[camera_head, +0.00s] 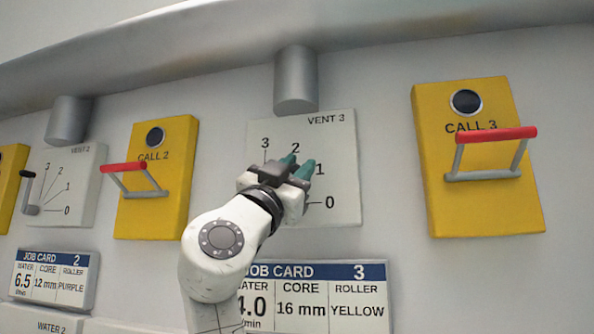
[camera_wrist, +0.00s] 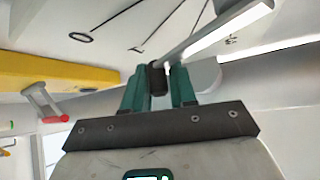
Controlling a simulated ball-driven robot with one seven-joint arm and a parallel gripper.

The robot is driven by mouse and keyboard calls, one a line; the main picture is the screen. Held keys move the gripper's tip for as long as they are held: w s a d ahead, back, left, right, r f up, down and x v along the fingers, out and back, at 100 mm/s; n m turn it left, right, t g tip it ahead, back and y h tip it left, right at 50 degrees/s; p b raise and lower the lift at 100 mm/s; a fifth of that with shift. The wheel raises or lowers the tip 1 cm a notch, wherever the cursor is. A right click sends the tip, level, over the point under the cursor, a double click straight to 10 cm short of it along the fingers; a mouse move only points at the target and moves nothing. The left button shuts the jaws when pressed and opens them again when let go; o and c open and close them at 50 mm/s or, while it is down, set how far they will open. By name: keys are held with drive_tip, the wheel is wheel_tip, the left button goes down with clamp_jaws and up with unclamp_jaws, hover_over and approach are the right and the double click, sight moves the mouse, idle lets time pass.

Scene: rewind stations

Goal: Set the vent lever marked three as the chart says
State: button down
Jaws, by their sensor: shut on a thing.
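The white VENT 3 panel (camera_head: 340,195) carries a dial marked 3, 2, 1 and 0. My gripper (camera_head: 297,165) is in front of it, its teal fingertips near the 2 and 1 marks. In the wrist view my gripper (camera_wrist: 158,88) is shut on the black knob (camera_wrist: 157,76) of the vent lever, whose grey bar (camera_wrist: 215,32) runs up and right. In the camera_head view my gripper and arm hide the lever, so I cannot tell its exact setting. No vent chart shows; the job card 3 (camera_head: 320,271) lists water, core 16 mm and roller yellow.
A yellow CALL 3 box (camera_head: 485,215) with a red-topped handle (camera_head: 495,136) stands to the right. A yellow CALL 2 box (camera_head: 153,215) with a similar handle is to the left. Beyond it is the VENT 2 panel (camera_head: 85,205). A grey pipe (camera_head: 296,80) is above VENT 3.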

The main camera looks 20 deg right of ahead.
drive_tip(key=shift+w+a+r+n+t+y+p, duration=0.4)
drive_tip(key=shift+n+t+y, duration=1)
drive_tip(key=shift+n, duration=0.65)
drive_tip(key=shift+w+a+r+n+t+y+p, duration=0.25)
drive_tip(key=shift+a+r+n+t+y+p, duration=0.15)
drive_tip(key=shift+n+t+y, duration=1.3)
drive_tip(key=shift+w+a+r+n+t+y+p, duration=0.4)
drive_tip(key=shift+n+t+y, duration=0.6)
drive_tip(key=shift+n, duration=1.35)
drive_tip(key=shift+r, duration=0.1)
drive_tip(key=c, duration=1)
unclamp_jaws()
drive_tip(key=shift+d, duration=0.1)
drive_tip(key=shift+c, duration=0.2)
drive_tip(key=shift+s+t, duration=0.1)
drive_tip(key=shift+t, duration=0.2)
drive_tip(key=b+v, duration=0.3)
drive_tip(key=v, duration=0.7)
drive_tip(key=shift+s+f+b, duration=0.25)
drive_tip(key=shift+b, duration=0.1)
